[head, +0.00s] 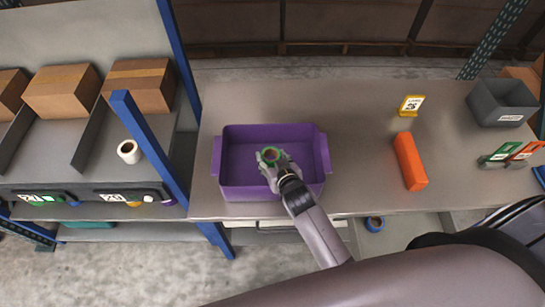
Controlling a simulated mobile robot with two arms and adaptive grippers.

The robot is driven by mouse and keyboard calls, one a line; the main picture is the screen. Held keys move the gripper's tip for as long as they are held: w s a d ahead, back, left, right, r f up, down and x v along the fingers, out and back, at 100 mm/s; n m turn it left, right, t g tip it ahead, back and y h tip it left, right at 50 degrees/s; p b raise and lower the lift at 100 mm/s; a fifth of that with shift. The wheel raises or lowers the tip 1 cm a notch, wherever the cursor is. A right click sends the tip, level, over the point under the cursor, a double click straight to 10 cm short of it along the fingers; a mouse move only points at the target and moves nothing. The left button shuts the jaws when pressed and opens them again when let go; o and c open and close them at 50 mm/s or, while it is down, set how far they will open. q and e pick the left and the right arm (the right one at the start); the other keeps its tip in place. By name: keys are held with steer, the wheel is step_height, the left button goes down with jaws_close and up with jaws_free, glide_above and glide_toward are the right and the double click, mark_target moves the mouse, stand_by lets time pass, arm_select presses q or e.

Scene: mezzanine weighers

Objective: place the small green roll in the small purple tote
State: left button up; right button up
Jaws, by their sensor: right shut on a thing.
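The purple tote (238,193) stands on the grey bench, left of its middle, with its open top up. My right gripper (270,160) reaches in from the lower right and is over the tote's opening. It is shut on the small green roll (264,154), which shows as a green ring with an orange-brown inside. The roll appears above the tote's floor, but I cannot tell how high. The fingers hide part of the roll and of the tote's near wall. My left gripper is not in view.
A grey bin (502,102) stands at the far right. Blue posts (150,150) and a shelf with boxes (62,92) and a white roll (129,151) are left.

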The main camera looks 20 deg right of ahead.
steer(key=shift+f, duration=0.25)
steer(key=o, duration=0.7)
steer(key=shift+s, duration=0.1)
steer(key=o, duration=0.5)
steer(key=shift+f, duration=0.15)
steer(key=shift+c, duration=0.2)
steer(key=shift+s, duration=0.1)
steer(key=shift+r, duration=0.25)
steer(key=shift+r+p, duration=0.4)
steer(key=shift+r, duration=0.15)
steer(key=b+v, duration=0.1)
steer(key=v, duration=0.9)
steer(key=shift+s+r, duration=0.15)
steer(key=shift+s, duration=0.2)
steer(key=shift+s+r, duration=0.35)
steer(key=shift+s, duration=0.05)
